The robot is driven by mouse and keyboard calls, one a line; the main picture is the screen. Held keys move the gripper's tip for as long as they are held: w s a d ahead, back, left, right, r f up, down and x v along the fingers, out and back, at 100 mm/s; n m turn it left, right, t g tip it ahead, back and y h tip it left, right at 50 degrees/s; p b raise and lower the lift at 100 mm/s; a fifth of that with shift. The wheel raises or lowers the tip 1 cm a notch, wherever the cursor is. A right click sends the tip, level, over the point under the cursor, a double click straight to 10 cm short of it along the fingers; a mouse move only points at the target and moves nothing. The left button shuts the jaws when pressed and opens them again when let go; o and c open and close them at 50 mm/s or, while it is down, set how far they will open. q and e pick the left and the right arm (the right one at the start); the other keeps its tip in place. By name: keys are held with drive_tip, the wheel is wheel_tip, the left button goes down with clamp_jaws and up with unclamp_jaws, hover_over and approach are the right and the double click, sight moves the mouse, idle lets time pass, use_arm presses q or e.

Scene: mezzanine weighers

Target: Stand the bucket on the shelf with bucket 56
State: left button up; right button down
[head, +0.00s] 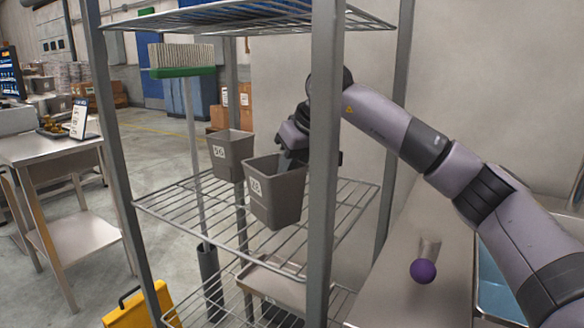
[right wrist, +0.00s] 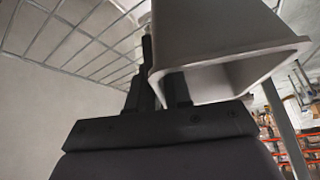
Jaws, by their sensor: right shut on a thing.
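In the right wrist view the bucket's open mouth (right wrist: 240,65) is beside the fingers (right wrist: 163,90). I cannot tell whether its base touches the wires. A second grey bucket (head: 232,150), its label looking like 56, stands upright on the same shelf, behind and left of the held one. My left gripper is not in view.
The rack's front post (head: 323,190) crosses in front of my right arm. An upper wire shelf (head: 240,20) is overhead. A green broom (head: 183,62) stands behind the rack. The middle shelf's right part is bare.

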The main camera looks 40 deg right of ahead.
sight(303, 166)
drive_tip(key=c, duration=1)
unclamp_jaws()
drive_tip(key=shift+f, duration=0.1)
drive_tip(key=shift+c, duration=0.2)
drive_tip(key=p+v, duration=0.1)
drive_tip(key=v, duration=0.6)
drive_tip(key=shift+s+r, duration=0.15)
drive_tip(key=shift+r, duration=0.15)
